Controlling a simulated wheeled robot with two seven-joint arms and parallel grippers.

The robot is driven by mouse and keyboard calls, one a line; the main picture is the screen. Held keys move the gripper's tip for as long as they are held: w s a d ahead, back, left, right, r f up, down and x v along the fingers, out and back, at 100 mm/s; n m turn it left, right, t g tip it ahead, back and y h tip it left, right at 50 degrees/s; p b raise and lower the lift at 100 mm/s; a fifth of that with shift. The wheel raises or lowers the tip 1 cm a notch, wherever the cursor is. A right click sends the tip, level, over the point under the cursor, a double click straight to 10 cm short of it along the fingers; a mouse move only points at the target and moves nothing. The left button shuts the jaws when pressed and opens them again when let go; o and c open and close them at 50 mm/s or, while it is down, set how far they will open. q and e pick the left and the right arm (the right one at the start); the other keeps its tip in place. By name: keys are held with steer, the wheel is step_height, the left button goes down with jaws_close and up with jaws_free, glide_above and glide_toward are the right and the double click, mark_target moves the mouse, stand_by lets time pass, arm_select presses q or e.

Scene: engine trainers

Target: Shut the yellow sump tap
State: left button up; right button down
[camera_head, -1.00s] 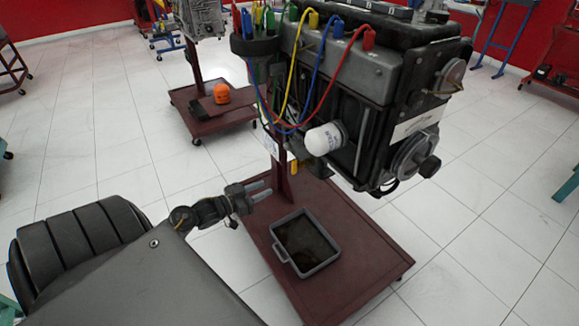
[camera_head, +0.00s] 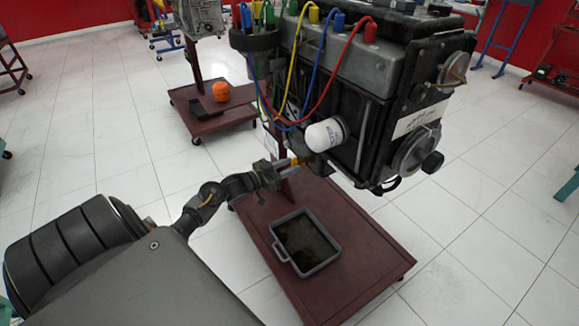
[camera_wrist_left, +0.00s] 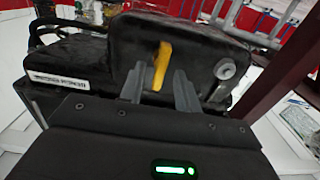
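The yellow sump tap (camera_head: 295,161) sits low on the engine (camera_head: 375,95), below and left of the white filter. In the left wrist view its yellow handle (camera_wrist_left: 161,65) stands nearly upright against the dark sump, tilted slightly. My left gripper (camera_head: 287,166) is at the tap, partly covering it in the head view. In the left wrist view the fingers (camera_wrist_left: 160,88) are spread, one on each side of the handle's lower end, with gaps visible. Whether either finger touches it cannot be told. My right gripper is not in view.
A grey drain pan (camera_head: 306,242) with dark contents rests on the dark red trolley (camera_head: 365,245) below the gripper. The white filter (camera_head: 325,135) sticks out just right of the tap. Red, blue and yellow cables (camera_head: 318,85) hang above. A red post stands beside the gripper.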

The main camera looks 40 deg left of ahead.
arm_select(q)
steer(key=shift+w+d, duration=0.2)
steer(key=shift+w, duration=0.2)
steer(key=shift+c, duration=0.2)
jaws_close()
